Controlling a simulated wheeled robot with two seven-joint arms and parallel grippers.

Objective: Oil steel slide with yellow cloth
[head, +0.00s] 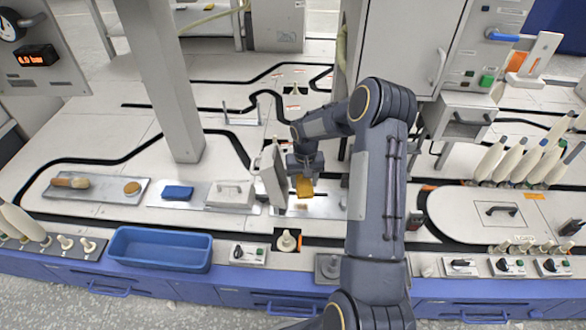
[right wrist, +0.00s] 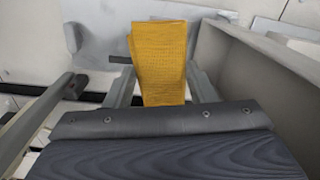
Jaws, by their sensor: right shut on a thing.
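The yellow cloth (head: 304,187) hangs from my right gripper (head: 305,172), just right of an upright grey panel. In the right wrist view the cloth (right wrist: 158,62) is pinched between the two fingers and hangs as a folded strip. Below it in the head view lies a bright metal plate (head: 325,208), which looks like the steel slide. The plate is partly hidden by my right arm. I cannot tell whether the cloth touches it. My left gripper is not in view.
The upright grey panel (head: 272,175) stands close to the gripper's left, beside a white handled box (head: 230,194). Further left are a blue pad (head: 177,192) and a steel tray (head: 107,193). A blue bin (head: 160,248) stands at the front. White bobbins (head: 520,160) stand at the right.

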